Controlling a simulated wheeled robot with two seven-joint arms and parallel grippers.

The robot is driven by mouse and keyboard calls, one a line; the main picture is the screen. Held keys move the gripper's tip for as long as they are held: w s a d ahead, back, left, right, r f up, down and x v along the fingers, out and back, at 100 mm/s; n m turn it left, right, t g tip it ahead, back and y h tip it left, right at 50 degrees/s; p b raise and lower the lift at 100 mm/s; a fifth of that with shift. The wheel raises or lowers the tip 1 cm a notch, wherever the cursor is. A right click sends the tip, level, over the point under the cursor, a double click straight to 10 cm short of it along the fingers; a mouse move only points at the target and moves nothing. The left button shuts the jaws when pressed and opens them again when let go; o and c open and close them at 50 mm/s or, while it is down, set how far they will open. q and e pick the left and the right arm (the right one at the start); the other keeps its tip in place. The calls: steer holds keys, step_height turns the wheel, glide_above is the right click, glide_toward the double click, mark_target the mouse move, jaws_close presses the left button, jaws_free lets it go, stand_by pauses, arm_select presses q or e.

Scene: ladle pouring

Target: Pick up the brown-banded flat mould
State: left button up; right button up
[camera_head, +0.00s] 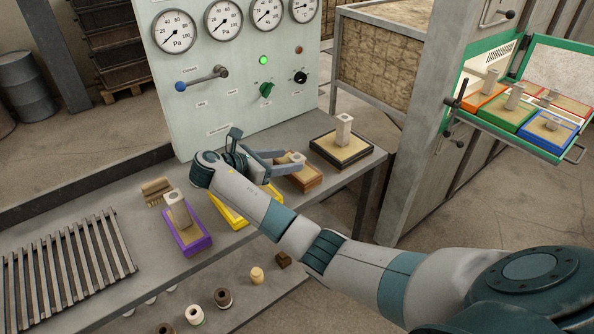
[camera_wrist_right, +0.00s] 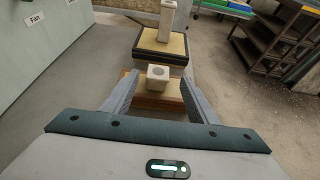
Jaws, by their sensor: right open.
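The brown-banded flat mould (camera_head: 306,182) lies on the grey bench, between the yellow mould and the black mould. It has a sandy top and a short pale block standing on it. My right gripper (camera_head: 296,163) is open, its fingers reaching over this mould from the left. In the right wrist view the open right gripper (camera_wrist_right: 159,78) has one finger on each side of the pale block, and the brown mould (camera_wrist_right: 152,101) shows between and below them. Contact cannot be told. My left gripper is not in view.
A black mould (camera_head: 341,150) with a taller post stands just beyond. A yellow mould (camera_head: 237,219) is partly hidden under my arm, and a purple mould (camera_head: 187,239) is further left. A gauge panel (camera_head: 215,110) rises behind the bench (camera_head: 140,238).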

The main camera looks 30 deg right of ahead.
mark_target(291, 160)
steer(key=shift+d, duration=0.2)
steer(key=shift+d+f, duration=0.15)
steer(key=shift+w+d+f, duration=0.15)
steer(key=shift+d, duration=0.15)
steer(key=x, duration=0.3)
steer(key=shift+w+f+p, duration=0.1)
steer(key=shift+p, duration=0.25)
steer(key=shift+d+f, duration=0.15)
steer(key=shift+d, duration=0.15)
steer(key=shift+d+f, duration=0.1)
steer(key=shift+d, duration=0.05)
steer(key=c, duration=0.3)
steer(key=shift+w, duration=0.1)
steer(key=c, duration=1)
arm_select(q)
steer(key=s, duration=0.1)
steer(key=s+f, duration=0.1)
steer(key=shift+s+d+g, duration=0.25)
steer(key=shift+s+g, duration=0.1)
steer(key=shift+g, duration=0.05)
arm_select(e)
jaws_close()
